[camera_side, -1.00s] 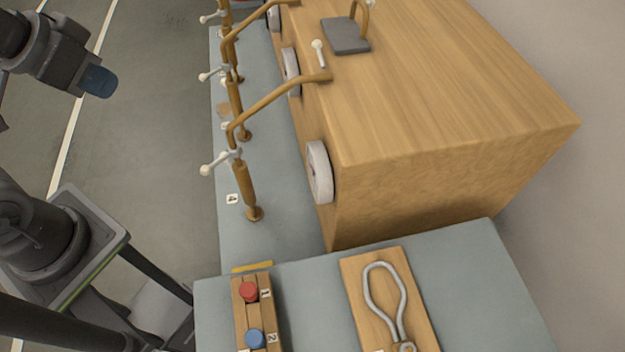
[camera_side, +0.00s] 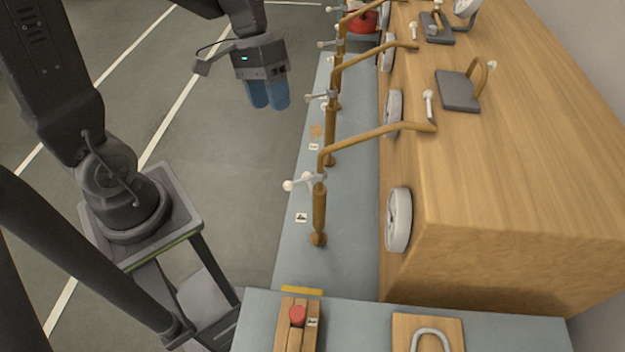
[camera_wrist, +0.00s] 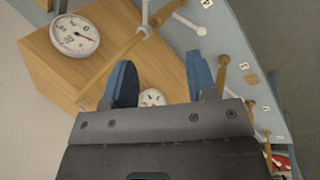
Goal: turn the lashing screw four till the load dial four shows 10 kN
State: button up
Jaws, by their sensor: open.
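Lashing screw four is the nearest brown post (camera_side: 319,210), beside the "4" label (camera_side: 301,217). Load dial four (camera_side: 398,220) is a white round gauge on the crate side, seen edge-on. In the wrist view a dial face (camera_wrist: 75,36), apparently the same one, shows a red needle; its figures are too small to read surely. My gripper (camera_side: 268,95) is open and empty, blue fingers down, left of the row of screws and apart from them.
The wooden crate (camera_side: 520,190) fills the right side. Several more posts with handles and dials recede behind screw four along the grey-blue strip (camera_side: 330,270). A block with a red button (camera_side: 297,316) and a board with a metal loop (camera_side: 430,335) lie in front. Open floor is left.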

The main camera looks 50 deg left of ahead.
jog(key=w+a+f+n+h, duration=0.2)
jog(key=a+f+h, duration=0.1)
jog(key=f, duration=0.3)
jog(key=w+a+f+n+h, duration=0.1)
jog(key=w+a+f+h, duration=0.2)
jog(key=f, duration=0.3)
jog(key=n+t+h, duration=0.4)
jog(key=n+t, duration=0.1)
send_near(304, 175)
jog(key=x, duration=0.8)
jog(key=f+x, duration=0.1)
jog(key=x, duration=0.3)
jog(key=shift+w+a, duration=0.1)
jog(key=shift+w, duration=0.2)
jog(key=shift+c, duration=0.3)
grip_shut()
